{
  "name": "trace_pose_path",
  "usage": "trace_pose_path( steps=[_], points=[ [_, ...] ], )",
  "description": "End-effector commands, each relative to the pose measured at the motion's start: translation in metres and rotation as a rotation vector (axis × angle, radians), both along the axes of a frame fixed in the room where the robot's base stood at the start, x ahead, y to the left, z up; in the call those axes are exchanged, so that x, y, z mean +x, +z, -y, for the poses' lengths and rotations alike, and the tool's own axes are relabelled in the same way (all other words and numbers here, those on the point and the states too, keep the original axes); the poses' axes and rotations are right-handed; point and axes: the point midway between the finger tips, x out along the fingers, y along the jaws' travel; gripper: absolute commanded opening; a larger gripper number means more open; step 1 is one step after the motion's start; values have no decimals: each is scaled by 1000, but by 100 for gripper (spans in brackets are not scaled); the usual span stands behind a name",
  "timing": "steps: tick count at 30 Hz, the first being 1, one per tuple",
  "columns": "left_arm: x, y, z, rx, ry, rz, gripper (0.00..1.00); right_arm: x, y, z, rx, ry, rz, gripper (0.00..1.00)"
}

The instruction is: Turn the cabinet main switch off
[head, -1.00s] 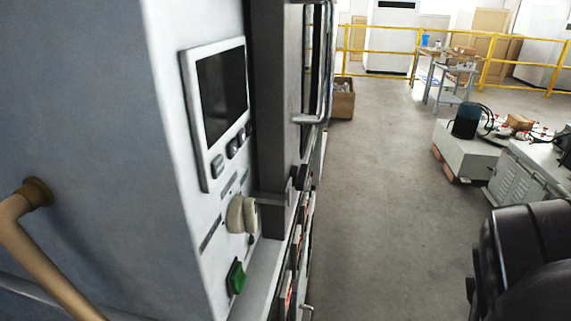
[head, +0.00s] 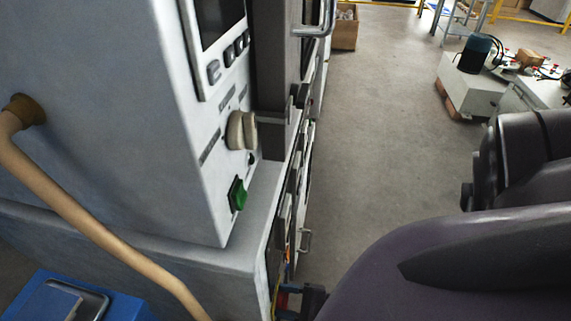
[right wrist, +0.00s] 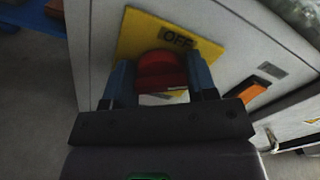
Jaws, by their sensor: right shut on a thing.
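The main switch shows in the right wrist view as a red knob (right wrist: 158,64) on a yellow plate (right wrist: 128,38) marked OFF. My right gripper (right wrist: 160,78) has its two blue fingers on either side of the knob and is shut on it. In the head view my right gripper (head: 287,297) is at the bottom edge, low on the front of the grey cabinet (head: 150,240). The switch is mostly hidden there. My left gripper is in neither view.
The cabinet panel carries a cream rotary knob (head: 238,130), a green button (head: 237,194) and a screen (head: 216,20). An orange rocker (right wrist: 247,92) sits right of the yellow plate.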

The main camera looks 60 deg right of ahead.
Motion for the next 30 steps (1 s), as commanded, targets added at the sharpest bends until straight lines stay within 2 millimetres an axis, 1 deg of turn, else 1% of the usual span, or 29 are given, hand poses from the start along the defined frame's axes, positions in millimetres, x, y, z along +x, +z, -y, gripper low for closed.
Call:
trace_pose_path(
  steps=[18, 24, 30],
  points=[
    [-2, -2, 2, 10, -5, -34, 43, -1, -2, -1, -541, 1, 223, 28],
    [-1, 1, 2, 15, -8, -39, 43, -1, -2, -2, -693, 1, 286, 28],
    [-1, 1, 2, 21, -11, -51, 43, -1, -3, -2, -810, 1, 334, 28]
  ],
)
